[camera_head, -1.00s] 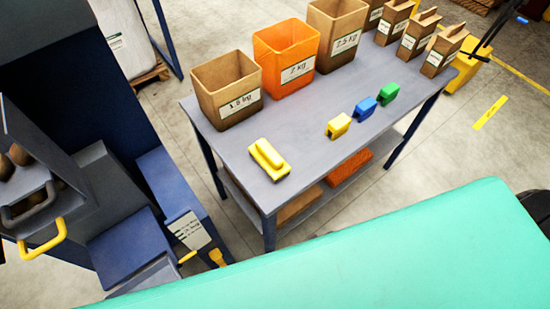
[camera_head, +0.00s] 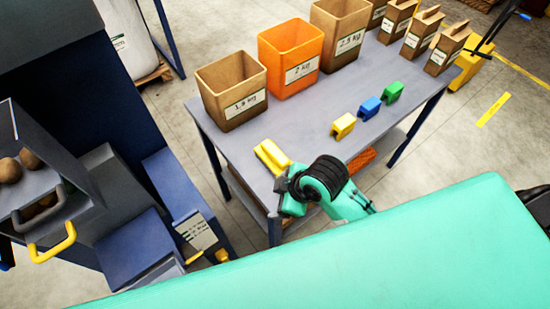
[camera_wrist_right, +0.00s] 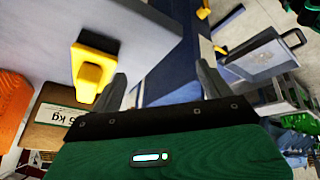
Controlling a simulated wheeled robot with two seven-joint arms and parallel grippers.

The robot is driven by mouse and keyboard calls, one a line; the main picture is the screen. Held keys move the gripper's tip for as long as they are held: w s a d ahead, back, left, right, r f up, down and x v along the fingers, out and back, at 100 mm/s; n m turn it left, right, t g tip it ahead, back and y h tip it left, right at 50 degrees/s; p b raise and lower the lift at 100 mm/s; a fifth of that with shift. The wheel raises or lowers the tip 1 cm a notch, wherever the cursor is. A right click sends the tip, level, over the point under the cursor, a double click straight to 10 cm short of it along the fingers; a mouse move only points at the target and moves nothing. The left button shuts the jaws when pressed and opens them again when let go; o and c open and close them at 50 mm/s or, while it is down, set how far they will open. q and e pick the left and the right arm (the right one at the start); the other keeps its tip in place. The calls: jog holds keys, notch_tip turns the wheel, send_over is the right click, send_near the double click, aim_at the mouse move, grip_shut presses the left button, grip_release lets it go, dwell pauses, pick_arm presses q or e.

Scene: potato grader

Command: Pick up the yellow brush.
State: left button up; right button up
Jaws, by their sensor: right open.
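The yellow brush (camera_head: 271,155) lies on the grey table (camera_head: 310,110) near its front left corner. It also shows in the right wrist view (camera_wrist_right: 92,70), beside one finger and outside the gap between the fingers. My right gripper (camera_wrist_right: 163,77) is open and empty there. In the head view my right arm's end (camera_head: 288,184) is at the table's front edge, just in front of the brush, and hides part of its near end. The fingertips cannot be made out in the head view. My left gripper is out of view.
A yellow block (camera_head: 343,126), a blue block (camera_head: 370,108) and a green block (camera_head: 392,92) stand right of the brush. Labelled boxes, one of them orange (camera_head: 285,65), line the table's back. A blue machine (camera_head: 172,190) stands left. The table's middle is clear.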

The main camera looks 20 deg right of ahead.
jog(key=w+a+r+n+y, duration=0.1)
jog(key=w+a+r+n, duration=0.3)
jog(key=n, duration=0.3)
notch_tip(320, 180, up, 6)
jog(key=n+g+h, duration=0.4)
jog(key=n+h, duration=0.1)
jog(key=n, duration=1.6)
send_over(275, 151)
jog(key=f, duration=0.5)
jog(key=f+p, duration=0.1)
jog(key=f, duration=0.1)
jog(key=shift+w+a+f, duration=0.1)
jog(key=shift+a+f, duration=0.2)
jog(key=shift+f, duration=0.05)
jog(key=f, duration=0.1)
jog(key=f+p, duration=0.1)
jog(key=f, duration=0.2)
jog(key=shift+d, duration=0.3)
jog(key=shift+f, duration=0.7)
jog(key=c, duration=1.2)
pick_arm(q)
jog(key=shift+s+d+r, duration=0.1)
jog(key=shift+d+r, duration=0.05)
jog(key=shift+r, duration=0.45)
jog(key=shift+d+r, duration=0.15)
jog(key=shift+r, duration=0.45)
pick_arm(e)
jog(key=shift+o, duration=0.2)
